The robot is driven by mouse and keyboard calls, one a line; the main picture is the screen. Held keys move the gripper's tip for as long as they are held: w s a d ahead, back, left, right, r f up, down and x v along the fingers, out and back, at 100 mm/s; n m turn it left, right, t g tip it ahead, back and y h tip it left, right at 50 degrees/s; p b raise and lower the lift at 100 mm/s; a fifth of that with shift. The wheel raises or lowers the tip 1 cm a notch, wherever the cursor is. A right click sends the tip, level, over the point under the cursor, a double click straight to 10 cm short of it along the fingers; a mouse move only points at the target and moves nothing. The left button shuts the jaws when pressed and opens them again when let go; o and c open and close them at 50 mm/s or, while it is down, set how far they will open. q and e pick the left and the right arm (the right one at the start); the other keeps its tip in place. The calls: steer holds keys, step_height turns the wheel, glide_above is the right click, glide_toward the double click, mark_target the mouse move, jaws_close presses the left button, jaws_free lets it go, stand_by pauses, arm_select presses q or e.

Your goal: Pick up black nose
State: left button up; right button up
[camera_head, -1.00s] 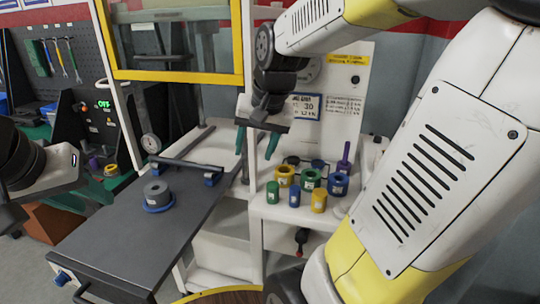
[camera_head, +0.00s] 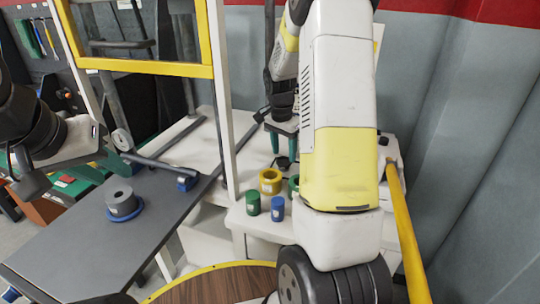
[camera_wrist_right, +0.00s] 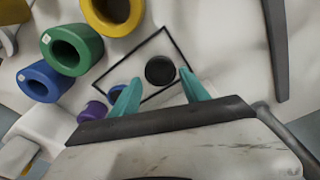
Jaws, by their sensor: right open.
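The black nose (camera_wrist_right: 160,70) is a small dark round piece. In the right wrist view it sits within a thin black square outline on the white surface, just beyond and between the teal fingertips of my right gripper (camera_wrist_right: 162,88). In the head view the black nose (camera_head: 283,163) shows just below the right gripper (camera_head: 284,142), whose fingers point down, apart and empty. My right forearm hides part of the shelf. My left gripper (camera_head: 101,167) is at the left, near the dark table, with its teal fingers apart and nothing visible between them.
Close by stand a yellow ring (camera_head: 270,181), a green cylinder (camera_head: 252,203) and a blue cylinder (camera_head: 278,207). A purple piece (camera_wrist_right: 92,114) is near the left finger in the wrist view.

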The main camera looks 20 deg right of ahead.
mark_target(284, 162)
steer(key=f, duration=0.4)
steer(key=shift+w+d+f, duration=0.15)
steer(key=shift+d+f, duration=0.05)
steer(key=shift+f, duration=0.1)
steer(key=shift+c, duration=0.2)
jaws_close()
step_height(284, 162, up, 10)
